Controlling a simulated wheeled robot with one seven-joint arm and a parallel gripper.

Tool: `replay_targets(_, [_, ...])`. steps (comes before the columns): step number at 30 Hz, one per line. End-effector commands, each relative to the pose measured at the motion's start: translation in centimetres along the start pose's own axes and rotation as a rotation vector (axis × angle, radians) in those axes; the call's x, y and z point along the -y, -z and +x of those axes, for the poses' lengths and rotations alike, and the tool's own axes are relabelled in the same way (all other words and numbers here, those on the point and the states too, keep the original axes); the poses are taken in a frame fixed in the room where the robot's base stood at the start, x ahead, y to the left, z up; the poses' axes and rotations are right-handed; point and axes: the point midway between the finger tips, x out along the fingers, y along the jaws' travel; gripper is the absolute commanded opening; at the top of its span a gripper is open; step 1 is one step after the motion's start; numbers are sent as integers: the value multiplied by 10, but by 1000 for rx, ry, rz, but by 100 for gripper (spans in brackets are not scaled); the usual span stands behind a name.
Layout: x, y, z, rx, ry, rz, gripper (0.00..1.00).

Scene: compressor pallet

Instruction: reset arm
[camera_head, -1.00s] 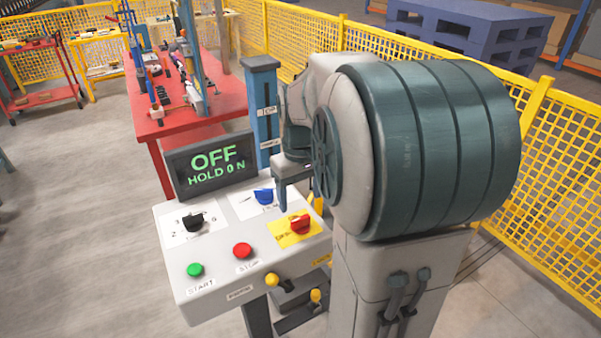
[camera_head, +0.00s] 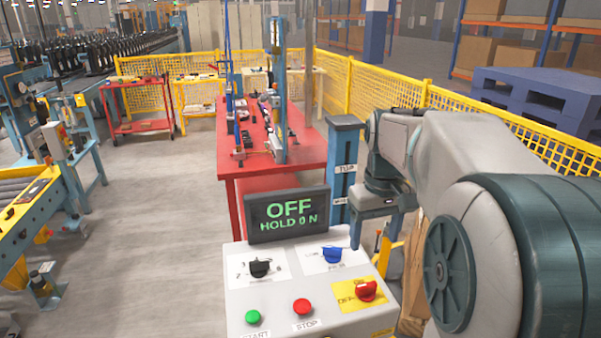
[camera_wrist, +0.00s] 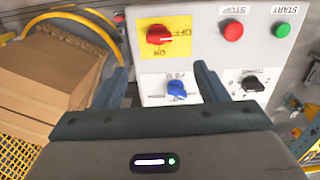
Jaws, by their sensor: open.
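My gripper (camera_head: 368,230) is open and empty. In the head view it hangs over the back right corner of the white control panel (camera_head: 290,278). In the wrist view its two dark fingers (camera_wrist: 163,70) stand apart, with the blue knob (camera_wrist: 178,90) of the panel showing between them. No contact with the panel shows. My arm reaches in from the right of the head view, bent at the elbow. The panel also bears a black knob (camera_head: 260,267), a red switch on a yellow plate (camera_head: 367,290), a green button (camera_head: 253,317) and a red button (camera_head: 302,307).
A display (camera_head: 287,215) reading OFF and HOLD ON stands behind the panel, beside a blue post (camera_head: 342,170). A red table (camera_head: 300,150) lies beyond. Yellow fencing (camera_head: 390,98) runs along the right. Cardboard boxes (camera_wrist: 45,75) lie left in the wrist view. Floor at left is open.

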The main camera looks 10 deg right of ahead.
Motion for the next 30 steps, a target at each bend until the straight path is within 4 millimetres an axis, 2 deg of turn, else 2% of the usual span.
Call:
replay_targets(5, [20,-15,5,-34,-7,0,66])
replay_targets(12, [76,-67,34,-156,-18,14,66])
replay_targets(16, [97,-94,53,-215,-15,26,66])
replay_targets(21, [111,-115,71,-262,-9,36,66])
replay_targets(30, [113,-120,76,-273,-7,40,66])
